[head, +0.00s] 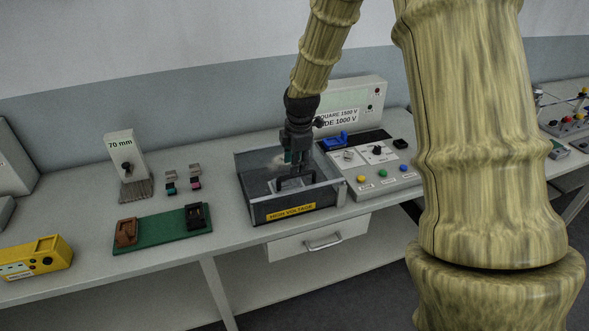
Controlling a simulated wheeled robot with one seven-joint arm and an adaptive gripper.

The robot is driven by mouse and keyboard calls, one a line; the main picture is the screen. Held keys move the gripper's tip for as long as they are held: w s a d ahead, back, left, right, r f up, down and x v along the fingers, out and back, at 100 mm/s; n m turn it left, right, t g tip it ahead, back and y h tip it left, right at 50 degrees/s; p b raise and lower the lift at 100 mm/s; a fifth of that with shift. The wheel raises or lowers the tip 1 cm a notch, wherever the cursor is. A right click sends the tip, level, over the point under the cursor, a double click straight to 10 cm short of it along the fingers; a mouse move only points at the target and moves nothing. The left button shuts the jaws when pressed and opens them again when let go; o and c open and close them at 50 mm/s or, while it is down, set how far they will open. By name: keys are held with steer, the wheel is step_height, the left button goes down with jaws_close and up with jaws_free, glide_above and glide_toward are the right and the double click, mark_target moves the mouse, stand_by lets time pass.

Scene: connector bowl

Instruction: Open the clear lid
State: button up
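The clear lid (258,162) is a see-through cover on a dark box (257,213) with a yellow "HIGH VOLTAGE" label on its front. The fingers overlap the lid and a dark handle-like shape there. I cannot tell whether they touch it, or whether the fingers are open or shut. The lid's exact angle is hard to make out.
A control panel (385,178) with coloured buttons stands right of the box. A green board (160,230) with brown and black holders, small connectors, a "70 mm" block (122,155) and a yellow device (36,258) lie left. A drawer (290,246) is under the bench.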

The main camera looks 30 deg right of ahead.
steer(key=shift+w+d+f+p, duration=0.1)
steer(key=shift+w+f+p, duration=0.2)
steer(key=shift+f, duration=0.85)
steer(key=shift+w+f+p, duration=0.15)
steer(key=shift+f+p, duration=0.1)
steer(key=shift+f, duration=0.85)
jaws_close()
